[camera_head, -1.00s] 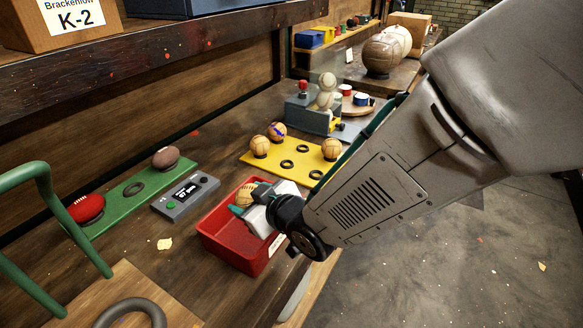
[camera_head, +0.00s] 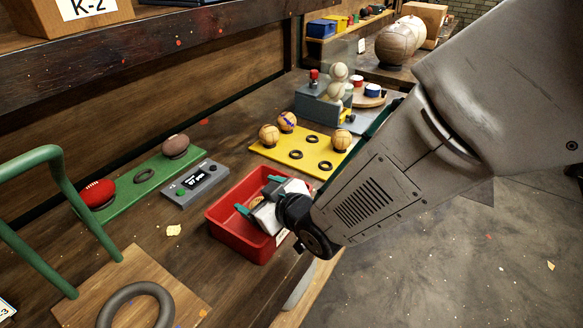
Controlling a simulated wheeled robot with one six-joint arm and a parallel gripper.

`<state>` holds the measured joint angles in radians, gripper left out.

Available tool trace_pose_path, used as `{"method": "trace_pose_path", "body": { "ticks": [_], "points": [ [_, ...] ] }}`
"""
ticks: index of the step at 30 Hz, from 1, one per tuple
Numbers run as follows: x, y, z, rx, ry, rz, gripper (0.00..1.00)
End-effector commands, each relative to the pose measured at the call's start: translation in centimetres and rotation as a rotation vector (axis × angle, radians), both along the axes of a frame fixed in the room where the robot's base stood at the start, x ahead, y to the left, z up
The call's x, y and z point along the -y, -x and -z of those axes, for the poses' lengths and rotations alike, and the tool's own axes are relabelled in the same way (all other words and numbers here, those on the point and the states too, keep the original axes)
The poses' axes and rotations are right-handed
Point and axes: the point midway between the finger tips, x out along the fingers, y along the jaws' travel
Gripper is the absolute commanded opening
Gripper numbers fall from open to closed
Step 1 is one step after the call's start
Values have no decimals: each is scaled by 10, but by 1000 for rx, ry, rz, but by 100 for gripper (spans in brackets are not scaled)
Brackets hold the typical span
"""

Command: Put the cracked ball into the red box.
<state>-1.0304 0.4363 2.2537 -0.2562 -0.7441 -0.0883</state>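The red box (camera_head: 222,224) stands on the workbench in the middle of the view. My gripper (camera_head: 259,196) reaches into it from the right, with its two green fingertips spread apart. A small piece of a tan ball (camera_head: 257,202) shows low between the fingers, inside the box; most of it is hidden by the gripper. I cannot see a crack on that visible piece. The yellow board (camera_head: 277,155) behind holds three tan balls: a left one (camera_head: 269,135), one with purple marks (camera_head: 288,121), and a right one (camera_head: 342,139).
A grey display device (camera_head: 195,184) lies left of the box. A green board (camera_head: 123,197) carries a red ball (camera_head: 97,193) and a brown ball (camera_head: 176,146). A green tube frame (camera_head: 55,190) and a dark ring (camera_head: 136,306) are at front left. A grey holder (camera_head: 322,106) with pale balls stands behind.

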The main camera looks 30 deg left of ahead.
Motion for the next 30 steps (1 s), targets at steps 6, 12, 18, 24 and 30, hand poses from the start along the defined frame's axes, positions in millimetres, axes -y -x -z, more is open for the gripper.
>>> {"method": "trace_pose_path", "body": {
  "ticks": [6, 12, 18, 24, 30],
  "points": [
    [0, 0, -1, 0, -1, 0, 80],
    [7, 2, -17, 1, -2, 1, 80],
    [46, 17, -34, 3, -3, 1, 80],
    [81, 30, -49, 2, -3, 1, 80],
    [100, 37, -56, 2, -1, 0, 80]
  ]
}}
